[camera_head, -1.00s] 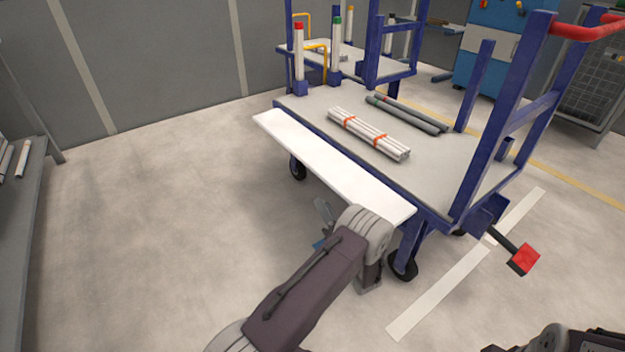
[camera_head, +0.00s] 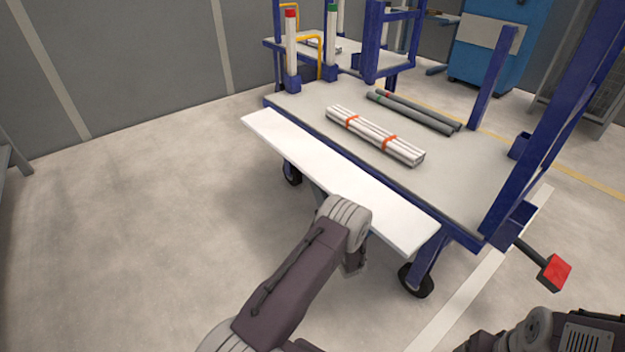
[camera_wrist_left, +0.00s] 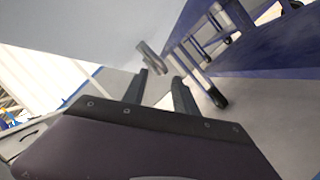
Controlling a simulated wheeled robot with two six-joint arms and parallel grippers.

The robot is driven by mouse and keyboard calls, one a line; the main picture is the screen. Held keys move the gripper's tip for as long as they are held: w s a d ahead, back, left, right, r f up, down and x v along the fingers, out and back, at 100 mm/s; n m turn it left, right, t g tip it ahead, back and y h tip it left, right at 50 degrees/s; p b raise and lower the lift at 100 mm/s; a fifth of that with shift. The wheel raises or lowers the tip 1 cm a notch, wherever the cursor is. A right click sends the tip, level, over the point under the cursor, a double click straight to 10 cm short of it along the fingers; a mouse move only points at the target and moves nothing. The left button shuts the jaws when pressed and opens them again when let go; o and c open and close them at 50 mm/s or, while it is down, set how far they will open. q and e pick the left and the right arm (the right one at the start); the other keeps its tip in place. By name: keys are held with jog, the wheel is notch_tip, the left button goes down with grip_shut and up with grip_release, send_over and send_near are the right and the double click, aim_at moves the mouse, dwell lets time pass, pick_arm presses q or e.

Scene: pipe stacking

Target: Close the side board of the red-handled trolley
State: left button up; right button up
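The trolley's white side board (camera_head: 300,155) hangs out from the long near side of the blue-framed trolley, folded down and slightly sloping. The trolley's grey deck (camera_head: 460,185) lies beside it. My left arm reaches to the board's near edge, and its gripper is mostly hidden below the board in the head view. In the left wrist view my left gripper (camera_wrist_left: 162,84) has its two fingers apart with nothing between them. A pale board surface (camera_wrist_left: 90,35) fills the top left there, and a small grey metal part (camera_wrist_left: 152,57) is just ahead of the fingers. My right gripper is out of view.
A bundle of white pipes (camera_head: 375,137) and dark grey pipes (camera_head: 415,112) lie on the deck. Upright pipes with red (camera_head: 291,45) and green caps stand at its far end. A red block (camera_head: 555,273) sticks out at the right end. Floor left is clear.

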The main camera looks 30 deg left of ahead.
pick_arm(q)
jog(key=b+x, duration=0.2)
jog(key=x, duration=0.1)
jog(key=b+x, duration=0.1)
jog(key=x, duration=0.1)
jog(key=shift+f, duration=0.3)
jog(key=shift+w+a+r, duration=0.15)
jog(key=shift+w+a, duration=0.1)
jog(key=shift+w+a+r, duration=0.15)
jog(key=shift+r, duration=0.05)
grip_shut()
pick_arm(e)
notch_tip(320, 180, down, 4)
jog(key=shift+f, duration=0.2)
pick_arm(q)
jog(key=shift+f, duration=0.1)
